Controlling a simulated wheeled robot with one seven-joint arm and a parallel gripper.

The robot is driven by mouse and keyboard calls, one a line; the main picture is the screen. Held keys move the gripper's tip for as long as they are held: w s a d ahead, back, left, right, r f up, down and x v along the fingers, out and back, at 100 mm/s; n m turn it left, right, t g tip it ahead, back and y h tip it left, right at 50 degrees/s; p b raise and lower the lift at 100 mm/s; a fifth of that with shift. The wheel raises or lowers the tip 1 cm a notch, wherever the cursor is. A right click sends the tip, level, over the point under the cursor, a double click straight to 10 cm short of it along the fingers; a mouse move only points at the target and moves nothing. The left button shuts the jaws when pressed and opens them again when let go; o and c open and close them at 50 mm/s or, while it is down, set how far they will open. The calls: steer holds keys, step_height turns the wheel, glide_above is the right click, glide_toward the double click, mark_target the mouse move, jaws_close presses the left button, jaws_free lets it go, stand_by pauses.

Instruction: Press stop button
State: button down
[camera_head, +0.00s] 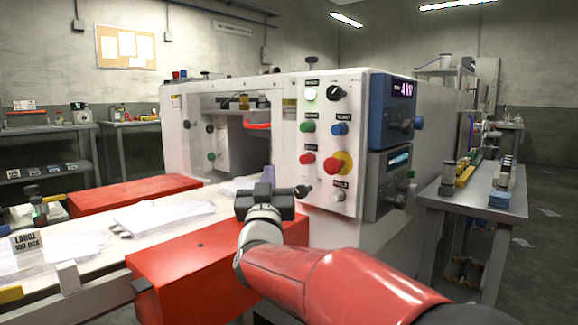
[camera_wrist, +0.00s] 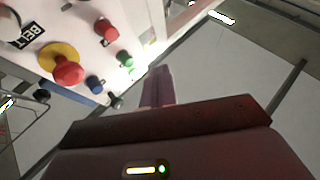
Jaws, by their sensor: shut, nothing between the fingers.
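The control panel (camera_head: 326,140) is on the front of the white machine. It bears a large red mushroom button (camera_head: 340,163) on a yellow ring and a smaller red button (camera_head: 307,158) to its left. Their labels are too small to read, so I cannot tell which one is named stop. The wrist view also shows the mushroom button (camera_wrist: 68,70) and the small red button (camera_wrist: 106,30), both at upper left. My gripper (camera_head: 268,174) is shut and empty, in front of and lower left of the panel, and appears apart from it. Its closed fingertips (camera_wrist: 157,72) point up in the wrist view.
Green (camera_head: 307,127) and blue (camera_head: 340,128) buttons and a black knob (camera_head: 337,93) share the panel. A red block (camera_head: 190,265) and a conveyor with white film (camera_head: 165,215) lie below and left of my gripper. A grey side table (camera_head: 475,195) stands right.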

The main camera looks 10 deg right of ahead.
mark_target(307, 159)
steer(key=shift+w+a+r+m+h, duration=0.15)
steer(key=shift+m+h, duration=0.4)
steer(key=shift+h, duration=0.35)
steer(key=shift+a+r+m+h, duration=0.1)
steer(key=shift+m+h, duration=0.45)
steer(key=shift+h, duration=0.35)
steer(key=shift+d, duration=0.1)
steer(key=w+d+p, duration=0.1)
steer(key=w+d, duration=0.4)
steer(key=d, duration=0.2)
steer(key=shift+w, duration=0.15)
stand_by(0.8)
steer(key=shift+w+d, duration=0.25)
steer(key=shift+d, duration=0.05)
